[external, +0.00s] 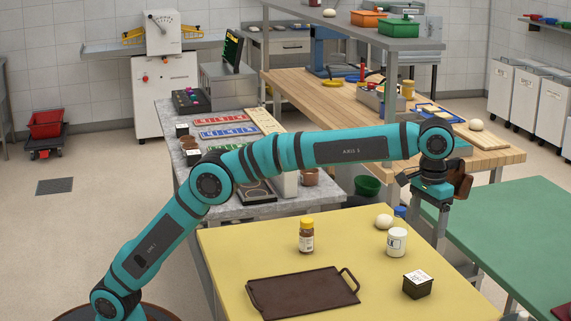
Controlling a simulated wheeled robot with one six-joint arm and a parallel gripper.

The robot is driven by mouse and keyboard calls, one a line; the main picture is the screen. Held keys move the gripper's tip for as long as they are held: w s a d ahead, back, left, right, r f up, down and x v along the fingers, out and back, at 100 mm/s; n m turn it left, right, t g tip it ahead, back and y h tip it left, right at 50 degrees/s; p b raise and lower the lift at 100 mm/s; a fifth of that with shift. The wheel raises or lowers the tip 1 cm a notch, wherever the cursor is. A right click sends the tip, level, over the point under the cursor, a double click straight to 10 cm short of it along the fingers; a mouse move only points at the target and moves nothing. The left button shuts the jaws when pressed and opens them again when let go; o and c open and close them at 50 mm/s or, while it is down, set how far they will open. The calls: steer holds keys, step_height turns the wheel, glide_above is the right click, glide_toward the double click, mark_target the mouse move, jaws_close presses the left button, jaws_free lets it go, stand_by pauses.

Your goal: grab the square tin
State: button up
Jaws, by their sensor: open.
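A small dark square tin (417,287) with a white label on its lid stands upright on the yellow table (228,257), near the right front. My gripper (433,217) hangs from the raised arm above the table's back right edge, pointing down. It is open, and I see nothing between its fingers. It is well above and apart from the tin, which looks unobstructed. The fingertips are hard to make out against the background.
A white jar (396,242), a pale dough ball (384,221) and a yellow-capped jar (306,237) stand behind the tin. A dark tray with handles (303,292) lies to its left. A green table (520,235) stands at the right.

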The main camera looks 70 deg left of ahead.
steer(key=f, duration=0.1)
glide_toward(419, 277)
steer(key=f, duration=0.5)
steer(key=shift+w+d+f, duration=0.1)
steer(key=shift+w+d, duration=0.05)
steer(key=shift+d, duration=0.15)
steer(key=shift+a+f, duration=0.2)
steer(key=shift+f, duration=1.15)
steer(key=shift+a+f, duration=0.15)
steer(key=shift+f, duration=1.25)
steer(key=c, duration=1.2)
